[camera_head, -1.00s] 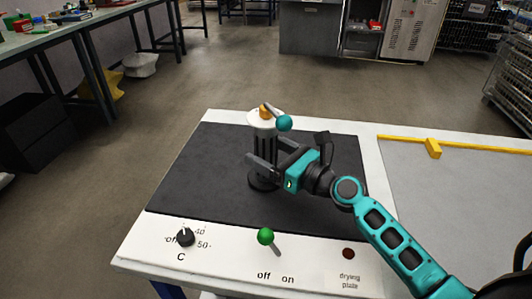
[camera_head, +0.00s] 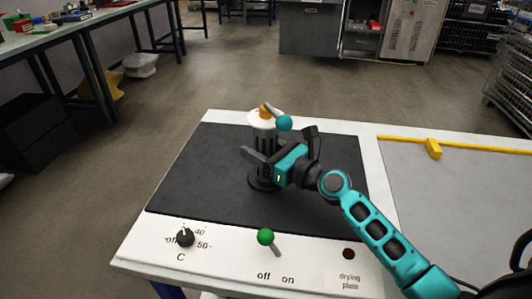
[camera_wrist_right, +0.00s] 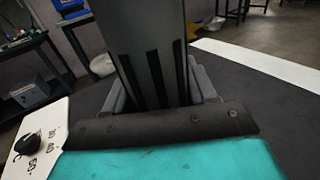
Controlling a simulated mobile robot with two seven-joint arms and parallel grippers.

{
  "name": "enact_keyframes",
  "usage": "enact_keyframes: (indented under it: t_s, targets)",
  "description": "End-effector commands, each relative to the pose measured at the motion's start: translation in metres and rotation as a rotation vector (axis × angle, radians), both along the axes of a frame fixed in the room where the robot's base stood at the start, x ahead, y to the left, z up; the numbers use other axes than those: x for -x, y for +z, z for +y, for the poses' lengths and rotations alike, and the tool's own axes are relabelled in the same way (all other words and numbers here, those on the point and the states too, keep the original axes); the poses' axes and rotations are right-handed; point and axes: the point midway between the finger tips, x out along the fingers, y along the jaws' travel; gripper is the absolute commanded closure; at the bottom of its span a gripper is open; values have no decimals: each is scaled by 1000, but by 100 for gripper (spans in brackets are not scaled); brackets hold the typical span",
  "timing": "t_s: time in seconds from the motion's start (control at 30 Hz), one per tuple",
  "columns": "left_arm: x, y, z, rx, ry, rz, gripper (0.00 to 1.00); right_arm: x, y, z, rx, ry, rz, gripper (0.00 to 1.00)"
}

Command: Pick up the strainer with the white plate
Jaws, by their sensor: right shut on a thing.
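The strainer (camera_head: 266,150) is a dark slotted cylinder with a white round plate (camera_head: 261,121) on top. It stands upright on the black drying plate (camera_head: 210,170). An orange piece and a lever with a teal ball (camera_head: 284,123) sit on the white plate. My right gripper (camera_head: 262,158) comes in from the right and is shut on the strainer's dark body. In the right wrist view the slotted body (camera_wrist_right: 155,70) fills the space between the fingers. My left gripper is not in view.
The panel in front carries a black temperature knob (camera_head: 185,237) and a green-ball switch (camera_head: 265,236). To the right lies a grey surface with a yellow bar (camera_head: 433,148). The black mat left of the strainer is clear.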

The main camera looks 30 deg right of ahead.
Motion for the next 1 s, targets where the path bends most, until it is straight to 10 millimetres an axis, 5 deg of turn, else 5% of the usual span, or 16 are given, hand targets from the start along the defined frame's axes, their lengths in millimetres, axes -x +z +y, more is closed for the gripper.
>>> enact_keyframes:
  t_s: [0.3, 0.67, 1.0]
  targets:
    - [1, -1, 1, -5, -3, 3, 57, 0, 2, 0, -1, -1, -4, 94]
    - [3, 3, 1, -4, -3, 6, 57, 0, 8, 0, -1, -1, -4, 94]
    - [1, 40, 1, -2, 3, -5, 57, 0, 55, 0, -1, 0, -7, 94]
